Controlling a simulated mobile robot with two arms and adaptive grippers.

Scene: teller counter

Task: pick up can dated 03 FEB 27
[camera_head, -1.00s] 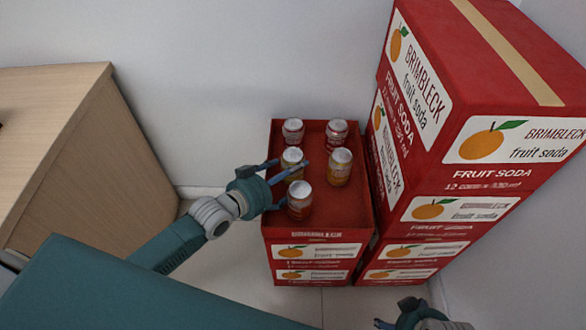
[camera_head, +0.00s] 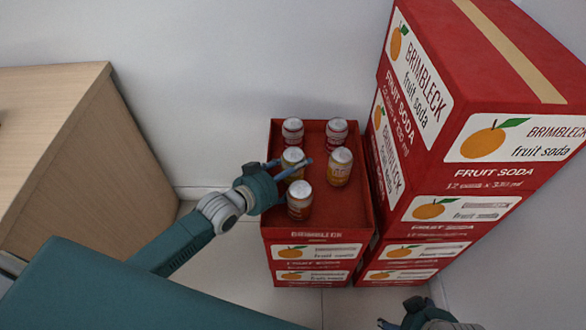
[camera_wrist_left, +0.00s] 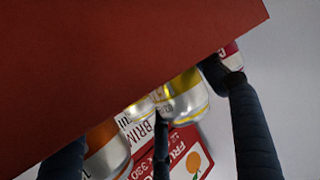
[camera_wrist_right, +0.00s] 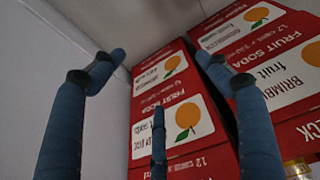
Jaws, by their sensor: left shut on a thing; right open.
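Several cans stand upright in a red open-topped crate (camera_head: 359,215). My left gripper (camera_head: 294,165) is shut on the yellow can (camera_head: 292,155) in the middle of the left side; its fingers lie around it. In the left wrist view this yellow can (camera_wrist_left: 183,98) shows between the fingers, with an orange can (camera_wrist_left: 108,150) beside it. The orange can (camera_head: 299,201) stands nearest in front. Another yellow can (camera_head: 339,168) is to the right, and two red cans (camera_head: 292,131) (camera_head: 336,133) are at the back. No date is readable. My right gripper (camera_wrist_right: 158,75) is open and empty.
Tall stacked red fruit soda boxes (camera_head: 470,120) stand right beside the crate. A wooden counter (camera_head: 100,170) is at the left, and a white wall (camera_head: 230,70) is behind. Floor (camera_head: 225,270) shows between counter and crate. The right wrist view faces soda boxes (camera_wrist_right: 185,90).

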